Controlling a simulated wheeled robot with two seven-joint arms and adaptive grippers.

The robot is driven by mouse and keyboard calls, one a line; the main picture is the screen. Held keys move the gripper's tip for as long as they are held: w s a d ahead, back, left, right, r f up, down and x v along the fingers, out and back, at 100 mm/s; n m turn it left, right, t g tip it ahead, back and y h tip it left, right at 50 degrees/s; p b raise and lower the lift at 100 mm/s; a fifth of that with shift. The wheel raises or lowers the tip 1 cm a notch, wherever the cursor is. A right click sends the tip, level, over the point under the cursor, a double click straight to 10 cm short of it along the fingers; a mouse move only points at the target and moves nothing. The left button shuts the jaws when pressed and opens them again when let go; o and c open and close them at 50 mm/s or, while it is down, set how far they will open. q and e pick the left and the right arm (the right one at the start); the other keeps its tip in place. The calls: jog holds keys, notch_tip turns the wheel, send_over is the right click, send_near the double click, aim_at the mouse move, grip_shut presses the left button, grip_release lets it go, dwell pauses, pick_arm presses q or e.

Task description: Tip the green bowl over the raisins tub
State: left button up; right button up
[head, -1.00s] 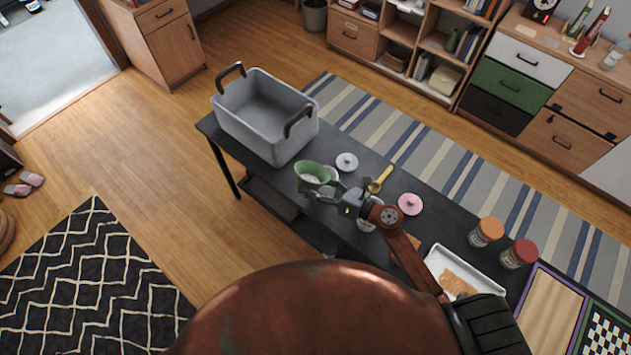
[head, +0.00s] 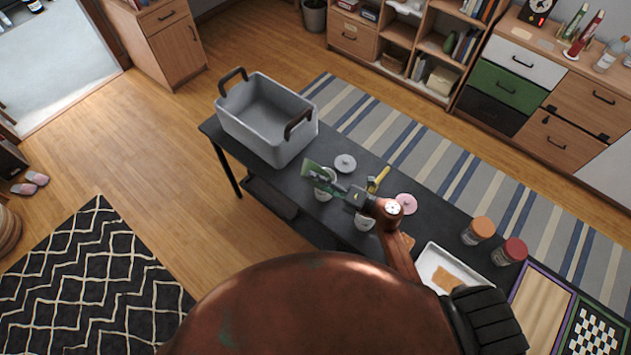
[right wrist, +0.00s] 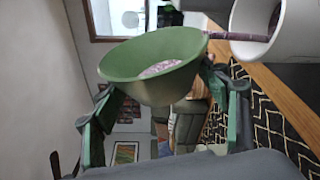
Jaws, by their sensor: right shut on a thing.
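My right gripper (head: 335,186) is shut on the green bowl (head: 310,172) and holds it above the table, tipped steeply on its side. In the right wrist view the bowl (right wrist: 155,62) sits between the fingers, with pale pinkish contents inside. A thin brownish-purple stream (right wrist: 235,37) runs from its rim into the mouth of a white tub (right wrist: 292,40). In the head view this white tub (head: 324,194) stands under the bowl, partly hidden by the gripper. No label on it can be read. My left gripper is not in view.
A second white tub (head: 364,221) stands beside my right gripper. A white lid (head: 345,163), a pink lid (head: 406,203) and a yellow scoop (head: 377,179) lie close by. A grey bin (head: 262,142) stands at the table's far left; a white tray (head: 428,262) and two jars are to the right.

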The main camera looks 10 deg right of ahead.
aim_at(322, 172)
jog(key=r+m+p, duration=0.1)
jog(key=w+d+m+p, duration=0.1)
jog(key=m, duration=0.1)
jog(key=shift+d+r+y, duration=0.1)
jog(key=shift+r+y, duration=0.2)
jog(key=shift+r, duration=0.05)
jog(key=shift+w+d+r+m+p, duration=0.2)
jog(key=shift+m+p, duration=0.1)
jog(key=shift+m, duration=0.3)
jog(key=shift+w+d+r+m+p, duration=0.15)
jog(key=shift+m+p, duration=0.1)
jog(key=shift+m, duration=0.35)
jog(key=shift+w+d+m+t+y+p, duration=0.15)
jog(key=shift+w+d+m+t+p, duration=0.2)
jog(key=shift+m, duration=0.65)
jog(key=shift+w+d+m+t+y+p, duration=0.25)
jog(key=shift+d+m, duration=0.2)
jog(key=shift+m, duration=0.55)
jog(key=shift+h, duration=0.3)
jog(key=shift+d+r+m, duration=0.1)
jog(key=shift+d+m, duration=0.15)
jog(key=shift+m, duration=0.25)
jog(key=shift+w+d+m+p, duration=0.15)
jog(key=shift+m+p, duration=0.15)
